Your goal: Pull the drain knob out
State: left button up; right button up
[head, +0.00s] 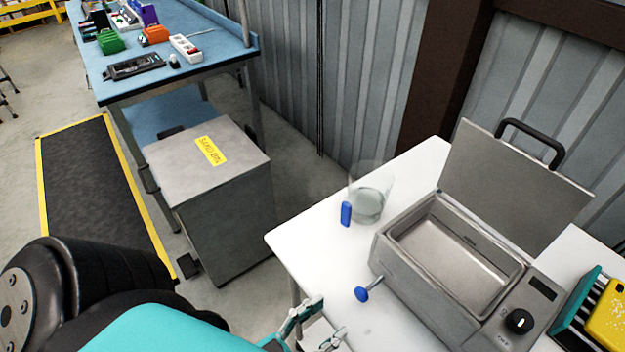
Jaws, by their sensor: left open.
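The drain knob (361,294) is a blue cap on a short metal stem. It stands out from the lower front side of the grey metal bath (400,287), which is on the white table. The bath's lid (512,190) is raised, and its basin looks empty. My left gripper (329,321) is at the bottom of the head view, in front of the table's near edge. Its fingers are open and empty, to the lower left of the knob and apart from it. My right gripper is not in view.
A clear beaker (368,203) and a small blue object (346,214) stand left of the bath. A black dial (519,321) is on the bath's right end, beside a teal and yellow rack (607,318). The white tabletop (310,235) is bare at its left.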

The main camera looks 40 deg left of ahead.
pick_arm(q)
jog(key=v, duration=0.2)
jog(key=shift+s+a, duration=0.1)
jog(key=shift+s, duration=0.25)
jog(key=s+a+f+g+y, duration=0.1)
jog(key=s+f+g, duration=0.25)
jog(key=f, duration=1.05)
jog(key=s+a+f+g+y, duration=0.15)
jog(key=f+g, duration=0.25)
jog(key=f, duration=1)
jog(key=s+a+f+g+y, duration=0.1)
jog(key=s+f+g, duration=0.3)
jog(key=f, duration=1)
jog(key=s+a+f+g, duration=0.3)
jog(key=s+f+g, duration=0.2)
jog(key=s+f, duration=0.1)
jog(key=shift+s+a+f+y, duration=0.35)
jog(key=shift+s+y, duration=0.1)
jog(key=shift+s, duration=0.2)
